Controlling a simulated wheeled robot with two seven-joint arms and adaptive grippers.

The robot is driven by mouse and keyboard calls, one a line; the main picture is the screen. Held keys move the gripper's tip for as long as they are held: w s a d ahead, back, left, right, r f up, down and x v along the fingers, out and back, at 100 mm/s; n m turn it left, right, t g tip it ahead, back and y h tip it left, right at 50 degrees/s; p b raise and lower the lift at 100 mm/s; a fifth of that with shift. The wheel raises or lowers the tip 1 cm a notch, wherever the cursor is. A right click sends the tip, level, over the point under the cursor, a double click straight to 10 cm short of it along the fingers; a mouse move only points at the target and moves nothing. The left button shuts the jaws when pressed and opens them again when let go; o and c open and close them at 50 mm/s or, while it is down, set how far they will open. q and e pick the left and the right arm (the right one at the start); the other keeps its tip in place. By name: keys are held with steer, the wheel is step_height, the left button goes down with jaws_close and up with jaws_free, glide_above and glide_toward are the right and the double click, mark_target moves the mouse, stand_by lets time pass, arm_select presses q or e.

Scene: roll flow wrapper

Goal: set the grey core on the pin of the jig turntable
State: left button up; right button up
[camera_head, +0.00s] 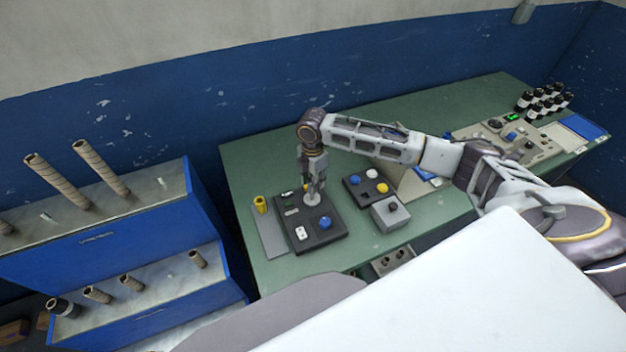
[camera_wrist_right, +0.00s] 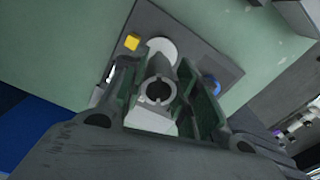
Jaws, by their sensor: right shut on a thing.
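My right gripper (camera_head: 316,184) points down over the dark jig board (camera_head: 322,241) in the head view. In the right wrist view, its fingers (camera_wrist_right: 158,92) are shut on the grey core (camera_wrist_right: 158,89), a short hollow tube whose open end faces the camera. The jig's round pale turntable disc (camera_head: 312,199) lies under the fingers; it also shows in the wrist view (camera_wrist_right: 165,49), partly behind the core. The pin is hidden, so I cannot tell whether the core is around it or above it. My left gripper is not in view.
A blue knob (camera_head: 325,222) and a white switch (camera_head: 301,232) are on the board. A second button box (camera_head: 367,188) and a grey box (camera_head: 390,214) stand to the right. The blue rack (camera_head: 110,245) holds brown tubes.

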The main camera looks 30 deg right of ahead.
steer(key=shift+f, duration=0.3)
steer(key=shift+f+p, duration=0.45)
steer(key=shift+f, duration=0.2)
stand_by(0.7)
steer(key=shift+f, duration=1.05)
stand_by(0.8)
steer(key=shift+f, duration=0.1)
stand_by(1.1)
steer(key=o, duration=1.3)
steer(key=shift+o, duration=0.2)
steer(key=shift+p, duration=0.35)
